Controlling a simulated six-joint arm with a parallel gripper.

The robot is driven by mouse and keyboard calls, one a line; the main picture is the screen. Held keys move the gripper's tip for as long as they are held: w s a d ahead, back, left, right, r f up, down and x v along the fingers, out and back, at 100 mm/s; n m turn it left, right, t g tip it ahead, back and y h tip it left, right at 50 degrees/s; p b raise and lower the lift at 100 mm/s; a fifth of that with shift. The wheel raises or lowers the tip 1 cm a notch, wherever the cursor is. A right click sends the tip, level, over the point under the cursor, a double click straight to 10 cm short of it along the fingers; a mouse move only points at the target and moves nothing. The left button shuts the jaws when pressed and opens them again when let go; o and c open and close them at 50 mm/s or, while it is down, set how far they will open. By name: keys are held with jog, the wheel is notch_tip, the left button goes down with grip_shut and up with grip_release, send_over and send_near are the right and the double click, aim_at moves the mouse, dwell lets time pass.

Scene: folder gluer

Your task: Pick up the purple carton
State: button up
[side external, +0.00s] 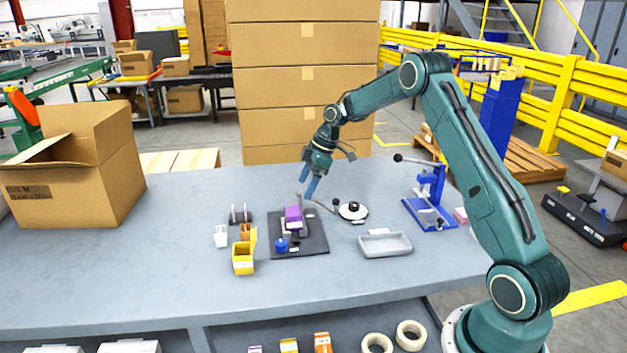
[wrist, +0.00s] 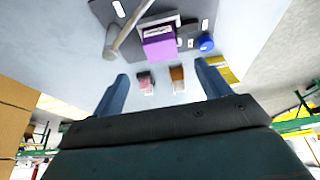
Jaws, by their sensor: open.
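The purple carton (side external: 293,213) sits on a small device on a dark base plate (side external: 312,249) in the middle of the table. In the wrist view the purple carton (wrist: 159,45) shows near the top, beyond my fingertips, with a white label strip along its far side. My gripper (side external: 309,188) is above and just behind the carton in the side view, pointing down. In the wrist view my gripper (wrist: 163,78) has its two blue fingers wide apart with nothing between them. The carton is apart from both fingers.
A grey lever handle (wrist: 130,28) rises beside the carton. A blue knob (side external: 281,245), a yellow bin (side external: 244,258), a grey tray (side external: 385,244), a round black-and-white piece (side external: 353,210) and a blue press (side external: 430,200) stand around. A large open box (side external: 85,170) is at left.

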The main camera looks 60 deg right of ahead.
aim_at(294, 211)
jog(key=shift+x, duration=2.85)
jog(key=shift+f, duration=0.1)
jog(key=shift+x, duration=2.5)
jog(key=shift+a, duration=0.15)
jog(key=shift+c, duration=0.5)
jog(key=c, duration=0.9)
